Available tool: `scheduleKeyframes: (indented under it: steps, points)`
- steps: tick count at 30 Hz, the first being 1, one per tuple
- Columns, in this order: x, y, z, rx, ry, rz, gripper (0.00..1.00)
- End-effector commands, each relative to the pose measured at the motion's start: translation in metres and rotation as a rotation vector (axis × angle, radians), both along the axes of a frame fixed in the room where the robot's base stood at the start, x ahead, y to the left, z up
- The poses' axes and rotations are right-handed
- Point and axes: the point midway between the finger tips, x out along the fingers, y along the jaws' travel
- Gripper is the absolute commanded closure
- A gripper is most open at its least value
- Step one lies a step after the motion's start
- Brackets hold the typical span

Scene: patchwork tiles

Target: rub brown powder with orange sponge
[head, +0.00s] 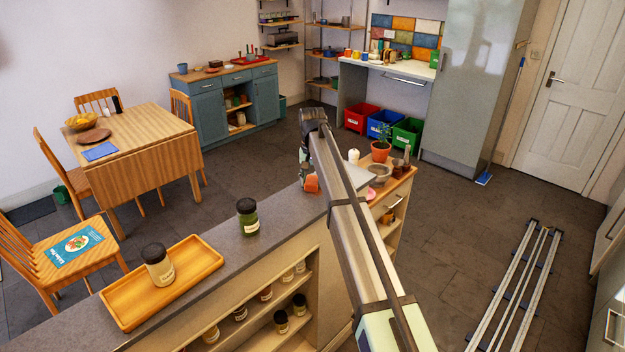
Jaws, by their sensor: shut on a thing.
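My gripper (308,178) is at the far end of the grey counter (285,210), pointing down. It is shut on the orange sponge (312,185), a small bright orange block held at or just above the counter top. I cannot tell whether the sponge touches the surface. I cannot make out any brown powder; the sponge, my gripper and my arm cover part of that end of the counter.
On the counter stand a green-filled jar (248,217) and a wooden tray (205,262) with a labelled jar (158,264). A potted plant (380,150) and a grey bowl (380,172) are just beyond my arm. The counter between the green jar and my gripper looks clear.

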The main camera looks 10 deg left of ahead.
Motion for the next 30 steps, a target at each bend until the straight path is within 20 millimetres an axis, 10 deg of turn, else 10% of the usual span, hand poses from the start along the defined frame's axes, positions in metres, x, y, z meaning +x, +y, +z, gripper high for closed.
scheduleKeyframes:
  steps: [30]
  points:
    - [-0.053, -0.031, 0.0, -0.002, 0.002, 0.007, 0.91]
